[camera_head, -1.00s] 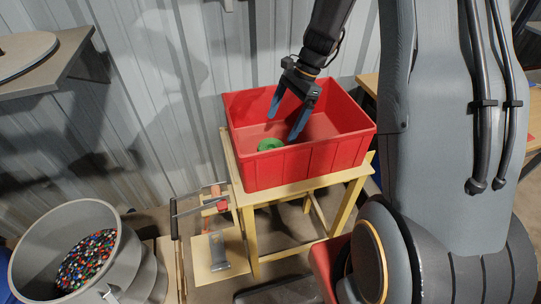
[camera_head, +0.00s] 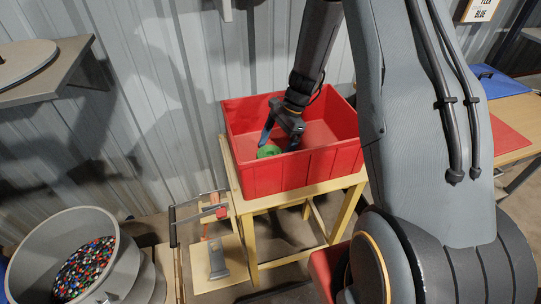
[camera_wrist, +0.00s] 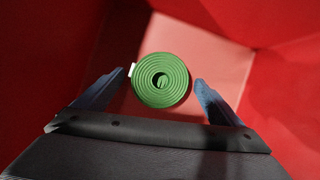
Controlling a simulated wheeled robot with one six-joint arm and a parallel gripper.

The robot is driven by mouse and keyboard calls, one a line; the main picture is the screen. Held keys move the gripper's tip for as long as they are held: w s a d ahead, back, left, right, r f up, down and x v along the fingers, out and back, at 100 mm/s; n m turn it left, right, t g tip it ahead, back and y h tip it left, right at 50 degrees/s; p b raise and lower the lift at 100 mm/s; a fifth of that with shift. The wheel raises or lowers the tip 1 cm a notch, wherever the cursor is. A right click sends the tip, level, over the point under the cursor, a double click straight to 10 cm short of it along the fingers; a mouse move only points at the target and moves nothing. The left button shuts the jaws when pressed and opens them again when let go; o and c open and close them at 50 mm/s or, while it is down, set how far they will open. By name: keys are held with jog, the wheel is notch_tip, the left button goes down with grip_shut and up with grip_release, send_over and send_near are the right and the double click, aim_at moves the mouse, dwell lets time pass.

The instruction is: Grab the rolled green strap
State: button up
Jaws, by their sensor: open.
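The rolled green strap (camera_head: 268,152) lies in the red crate (camera_head: 309,170), near the crate's front left. In the wrist view the strap (camera_wrist: 160,80) is a flat spiral roll with a small white tag on its left edge. My gripper (camera_head: 279,147) is down inside the crate at the strap. In the wrist view its two blue fingers (camera_wrist: 160,86) are spread, one on each side of the roll, with a gap on both sides. The gripper is open and holds nothing. In the head view the right finger and the crate's front wall hide part of the strap.
The crate stands on a yellow wooden table (camera_head: 251,203). A clamp-like tool (camera_head: 218,262) is at the left below. A grey bucket of coloured pellets (camera_head: 68,222) stands at the lower left. Corrugated wall (camera_head: 160,100) rises behind the crate.

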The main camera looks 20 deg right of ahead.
jog(key=shift+a+f, duration=0.1)
jog(key=shift+f, duration=0.1)
jog(key=c, duration=1.3)
jog(key=shift+r, duration=0.2)
